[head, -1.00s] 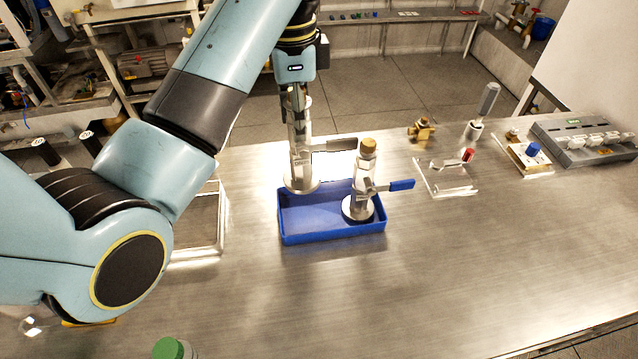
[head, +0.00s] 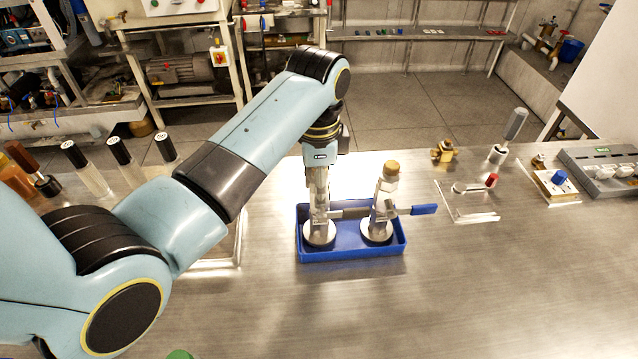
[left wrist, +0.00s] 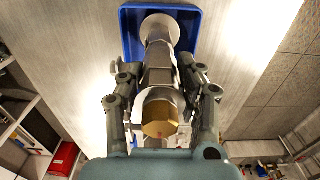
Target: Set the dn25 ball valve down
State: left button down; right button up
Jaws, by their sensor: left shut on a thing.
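My left gripper (head: 319,196) is shut on the dn25 ball valve, a steel valve with a round flange (head: 319,233) and a grey lever pointing right. The valve is upright inside the left half of the blue tray (head: 350,255). Its flange looks level with the neighbouring one and appears to rest on the tray floor, though contact is hard to confirm. My right gripper is not in view.
A similar valve with a blue lever (head: 424,209) stands in the tray's right half, close to the held valve's lever. A clear plate with a red-tipped part (head: 491,180) and a brass fitting (head: 443,151) lie further right. The bench in front of the tray is clear.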

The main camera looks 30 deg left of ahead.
pick_arm(q)
jog(key=shift+w+f, duration=0.1)
jog(key=shift+f, duration=0.05)
jog(key=c, duration=0.9)
grip_release()
jog(key=shift+f, duration=0.1)
